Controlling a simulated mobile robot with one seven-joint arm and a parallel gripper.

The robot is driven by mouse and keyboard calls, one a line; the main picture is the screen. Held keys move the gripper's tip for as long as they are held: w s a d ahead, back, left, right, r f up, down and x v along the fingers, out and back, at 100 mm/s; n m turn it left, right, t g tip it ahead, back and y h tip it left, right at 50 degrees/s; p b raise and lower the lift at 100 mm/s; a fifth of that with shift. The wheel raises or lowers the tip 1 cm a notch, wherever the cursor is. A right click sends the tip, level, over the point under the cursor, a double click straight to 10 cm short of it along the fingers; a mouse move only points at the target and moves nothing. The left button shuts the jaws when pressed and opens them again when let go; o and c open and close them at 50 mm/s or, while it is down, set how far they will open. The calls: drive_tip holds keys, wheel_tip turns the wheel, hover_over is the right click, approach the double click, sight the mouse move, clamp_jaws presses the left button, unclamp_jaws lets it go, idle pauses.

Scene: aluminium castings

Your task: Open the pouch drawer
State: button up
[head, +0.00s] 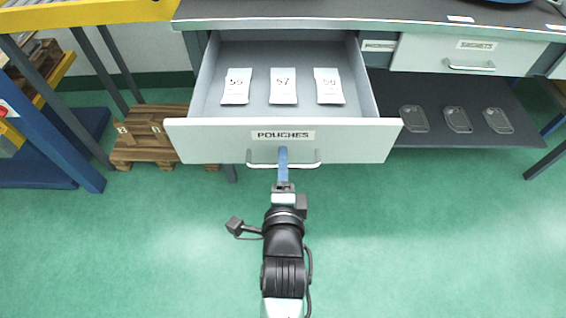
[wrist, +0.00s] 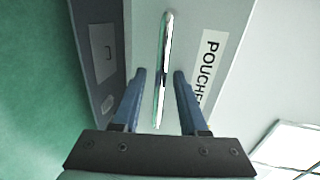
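The pouch drawer (head: 210,142) is a pale grey drawer labelled "POUCHES", pulled well out from under the bench. Three white numbered pouches lie in it: a left one (head: 236,92), a middle one (head: 283,92) and a right one (head: 328,92). Its bar handle (head: 305,165) is on the front, below the label. My gripper (head: 283,152) is at the middle of this handle. In the wrist view the handle (wrist: 164,50) runs between the blue fingers of my gripper (wrist: 161,72). The fingers stand apart, with a visible gap on each side of the bar.
A closed drawer (head: 440,53) is at the right under the bench top (head: 370,12). A dark lower shelf (head: 450,135) holds three clear flat pieces. A wooden pallet (head: 145,155) with a crate and a blue-framed rack (head: 60,120) stand at the left. The green floor in front is clear.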

drive_tip(key=shift+s, duration=0.1)
drive_tip(key=p+v, duration=0.2)
drive_tip(key=v, duration=1)
drive_tip(key=shift+s, duration=0.4)
